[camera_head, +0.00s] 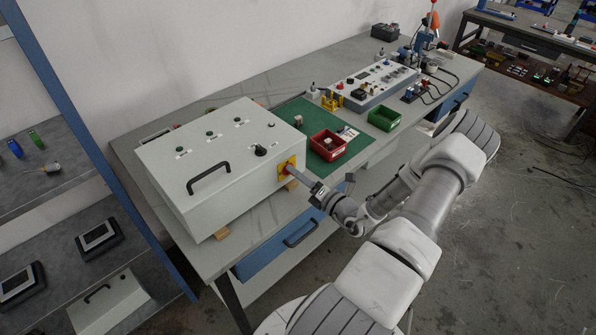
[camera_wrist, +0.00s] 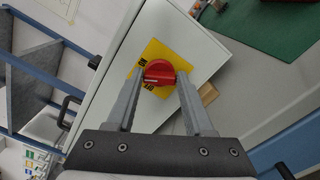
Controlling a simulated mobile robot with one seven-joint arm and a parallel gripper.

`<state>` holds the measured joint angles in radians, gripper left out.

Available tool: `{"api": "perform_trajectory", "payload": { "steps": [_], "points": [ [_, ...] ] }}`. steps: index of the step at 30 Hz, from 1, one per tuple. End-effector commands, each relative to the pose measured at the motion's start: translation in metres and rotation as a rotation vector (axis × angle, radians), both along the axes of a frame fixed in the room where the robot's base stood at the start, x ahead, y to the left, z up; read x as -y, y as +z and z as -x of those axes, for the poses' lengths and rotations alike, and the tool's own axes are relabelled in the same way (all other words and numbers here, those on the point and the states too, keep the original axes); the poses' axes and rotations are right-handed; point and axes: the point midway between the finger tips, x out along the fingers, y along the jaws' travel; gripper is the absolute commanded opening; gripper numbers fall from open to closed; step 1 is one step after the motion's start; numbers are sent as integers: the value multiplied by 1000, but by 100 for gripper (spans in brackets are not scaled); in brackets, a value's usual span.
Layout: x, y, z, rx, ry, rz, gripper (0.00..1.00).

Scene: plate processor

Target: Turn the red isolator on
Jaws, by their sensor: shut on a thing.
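The red isolator knob (camera_wrist: 158,73) sits on a yellow square plate (camera_wrist: 154,51) on the end face of a light grey cabinet (camera_head: 230,163). In the head view the yellow plate (camera_head: 284,170) shows, and the knob is mostly hidden by my gripper. My gripper (camera_wrist: 157,80) is at the knob, with one finger on each side of it in the wrist view. The fingers are closed on the knob. The knob's white mark lies roughly crosswise in the wrist view.
A green mat (camera_head: 333,163) with a red bin (camera_head: 328,146) lies right of the cabinet. A green bin (camera_head: 384,119) and a grey control box (camera_head: 372,85) stand farther back. A blue drawer (camera_head: 275,247) is below the worktop. A blue post (camera_head: 95,140) rises at the left.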

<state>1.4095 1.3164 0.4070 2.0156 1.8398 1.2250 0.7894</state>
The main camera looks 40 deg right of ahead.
Motion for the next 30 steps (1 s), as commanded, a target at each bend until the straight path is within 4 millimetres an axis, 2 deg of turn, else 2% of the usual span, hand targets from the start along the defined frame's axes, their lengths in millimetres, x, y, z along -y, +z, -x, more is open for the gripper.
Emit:
{"api": "perform_trajectory", "payload": {
  "steps": [15,30],
  "points": [
    [1,-1,0,-33,-1,-410,0],
    [1,-3,0,-43,-1,-542,0]
  ]
}}
